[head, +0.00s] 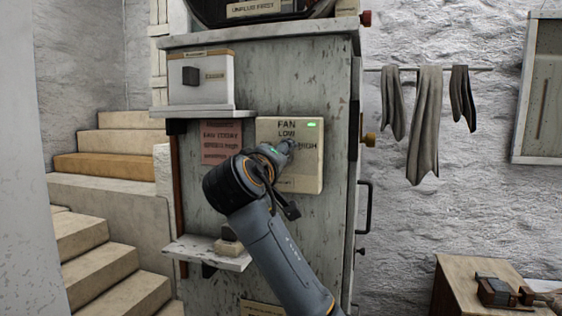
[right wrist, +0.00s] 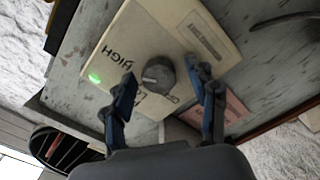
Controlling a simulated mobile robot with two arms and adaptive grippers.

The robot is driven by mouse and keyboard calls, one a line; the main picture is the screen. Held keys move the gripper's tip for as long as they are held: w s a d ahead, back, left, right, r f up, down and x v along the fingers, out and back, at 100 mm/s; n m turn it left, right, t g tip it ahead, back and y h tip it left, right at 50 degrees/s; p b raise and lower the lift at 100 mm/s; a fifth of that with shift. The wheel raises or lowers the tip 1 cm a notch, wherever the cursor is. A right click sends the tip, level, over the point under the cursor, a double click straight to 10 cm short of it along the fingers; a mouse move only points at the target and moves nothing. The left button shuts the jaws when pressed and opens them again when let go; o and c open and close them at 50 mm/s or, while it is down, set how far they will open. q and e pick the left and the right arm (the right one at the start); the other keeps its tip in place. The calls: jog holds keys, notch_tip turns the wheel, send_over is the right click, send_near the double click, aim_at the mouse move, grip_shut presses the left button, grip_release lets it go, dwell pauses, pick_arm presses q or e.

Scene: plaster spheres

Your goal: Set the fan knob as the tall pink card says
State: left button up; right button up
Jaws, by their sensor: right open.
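The cream fan panel (head: 302,180) on the grey cabinet has a green light and the words FAN, LOW and HIGH. The grey round fan knob (right wrist: 158,72) shows in the right wrist view, with a pale mark towards its lower left, roughly on the LOW side. My right gripper (right wrist: 160,80) is open, its fingers on either side of the knob; contact is unclear. In the head view my right gripper (head: 279,151) covers most of the knob. The pink card (head: 221,142), left of the panel, is headed FAN TODAY; its smaller lines are hard to read.
A white box with a dark switch (head: 190,76) stands on a shelf above the card. A dark handle (head: 364,207) is on the cabinet's right side. Stairs rise at left.

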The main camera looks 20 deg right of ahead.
jog(key=v, duration=1.2)
jog(key=shift+w, duration=0.1)
